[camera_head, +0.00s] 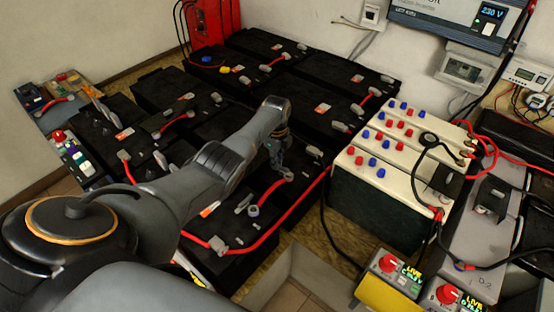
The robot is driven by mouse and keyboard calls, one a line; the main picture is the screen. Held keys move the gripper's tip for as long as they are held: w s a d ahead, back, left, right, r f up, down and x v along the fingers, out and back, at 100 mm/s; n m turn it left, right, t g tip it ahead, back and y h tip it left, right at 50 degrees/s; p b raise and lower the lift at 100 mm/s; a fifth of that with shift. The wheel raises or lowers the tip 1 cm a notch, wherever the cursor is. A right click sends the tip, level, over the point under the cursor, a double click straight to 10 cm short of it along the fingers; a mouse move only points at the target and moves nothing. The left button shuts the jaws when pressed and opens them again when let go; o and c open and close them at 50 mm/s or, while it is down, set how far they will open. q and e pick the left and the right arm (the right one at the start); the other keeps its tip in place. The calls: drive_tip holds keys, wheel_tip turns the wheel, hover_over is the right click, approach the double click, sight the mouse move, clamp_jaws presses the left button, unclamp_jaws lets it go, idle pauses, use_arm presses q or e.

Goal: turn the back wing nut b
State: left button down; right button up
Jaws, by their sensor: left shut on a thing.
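My left arm reaches in from the left over the black batteries. My left gripper (279,166) points down at a terminal of a black battery (312,182) in the middle of the view. It is shut on a small part there, which I take to be the back wing nut b. The fingers hide most of this part, so its shape and angle cannot be told. A red cable (268,192) ends at a grey lug (288,175) right beside the fingertips. Another grey terminal fitting (253,210) stands on the nearer battery. My right gripper is out of view.
Black batteries with red cables crowd around the arm. White-topped batteries (400,153) with red and blue caps stand to the right. A red unit (212,22) is at the back. A yellow box with a red knob (389,263) is at front right.

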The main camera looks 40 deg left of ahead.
use_arm(q)
drive_tip(key=n+p, duration=0.1)
drive_tip(key=n, duration=0.1)
drive_tip(key=n+p, duration=0.1)
drive_tip(key=n, duration=0.1)
drive_tip(key=shift+s+d+r, duration=0.1)
drive_tip(key=shift+s, duration=0.3)
drive_tip(key=n, duration=0.1)
drive_tip(key=n+p, duration=0.1)
drive_tip(key=n, duration=0.2)
drive_tip(key=shift+s+d+n+p, duration=0.25)
drive_tip(key=shift+s+n+p, duration=0.1)
drive_tip(key=shift+n, duration=0.05)
drive_tip(key=n, duration=0.1)
drive_tip(key=n+p, duration=0.1)
drive_tip(key=n, duration=0.2)
drive_tip(key=shift+s+d, duration=0.2)
drive_tip(key=shift+d, duration=0.1)
drive_tip(key=shift+d+n+p, duration=0.25)
drive_tip(key=shift+n+p, duration=0.25)
drive_tip(key=shift+n, duration=1.6)
drive_tip(key=c, duration=1.4)
unclamp_jaws()
